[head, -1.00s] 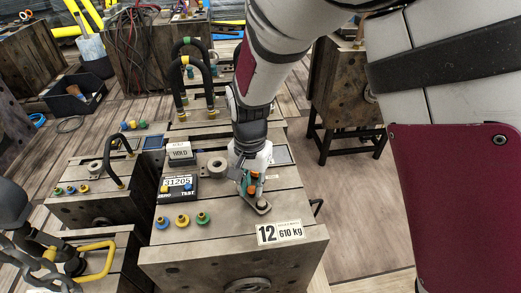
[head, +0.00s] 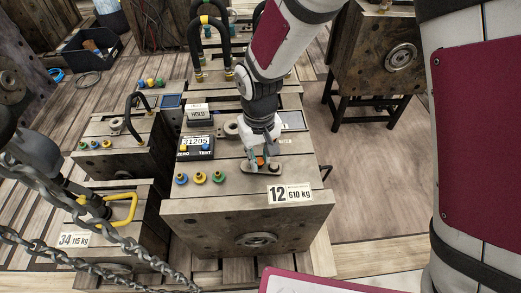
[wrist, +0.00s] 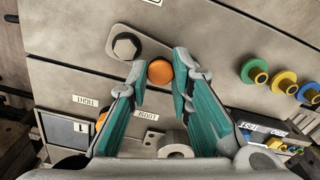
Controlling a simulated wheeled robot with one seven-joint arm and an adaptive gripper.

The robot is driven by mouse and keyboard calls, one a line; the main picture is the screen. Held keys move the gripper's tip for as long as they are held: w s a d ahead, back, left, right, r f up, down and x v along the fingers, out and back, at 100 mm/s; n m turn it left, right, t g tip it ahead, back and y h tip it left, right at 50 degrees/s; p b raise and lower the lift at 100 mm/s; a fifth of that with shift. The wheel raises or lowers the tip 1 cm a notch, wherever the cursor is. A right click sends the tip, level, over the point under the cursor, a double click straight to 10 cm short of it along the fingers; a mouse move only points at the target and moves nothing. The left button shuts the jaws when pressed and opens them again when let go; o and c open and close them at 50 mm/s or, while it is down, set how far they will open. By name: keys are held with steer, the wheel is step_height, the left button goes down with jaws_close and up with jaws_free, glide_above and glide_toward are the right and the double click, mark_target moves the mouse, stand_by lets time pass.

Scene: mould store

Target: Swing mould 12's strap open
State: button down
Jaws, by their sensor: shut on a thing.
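Mould 12 (head: 235,206) is a big grey-brown block with a "12 610 kg" plate (head: 290,193) on its front top edge. Its strap (head: 247,168) is a flat grey metal bar near that plate. In the wrist view, the strap (wrist: 152,48) runs from a hex bolt (wrist: 126,46) to an orange knob (wrist: 160,72). My gripper (wrist: 159,76) is shut on this knob, teal fingers on either side. "TIGHT" (wrist: 86,100) and "LOOSE" (wrist: 146,116) labels appear upside down. Another orange piece (wrist: 102,120) is partly hidden behind the left finger.
Blue, yellow and green knobs (head: 200,177) and a readout box (head: 196,146) sit left of the strap. Tall black handles (head: 214,40) rise behind. A chain (head: 105,243) and a yellow handle (head: 123,208) are at lower left.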

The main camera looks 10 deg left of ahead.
mark_target(259, 163)
steer(key=shift+s+n, duration=0.35)
steer(key=shift+n, duration=0.65)
steer(key=shift+p, duration=0.3)
steer(key=c, duration=1.4)
jaws_free()
step_height(259, 163, up, 12)
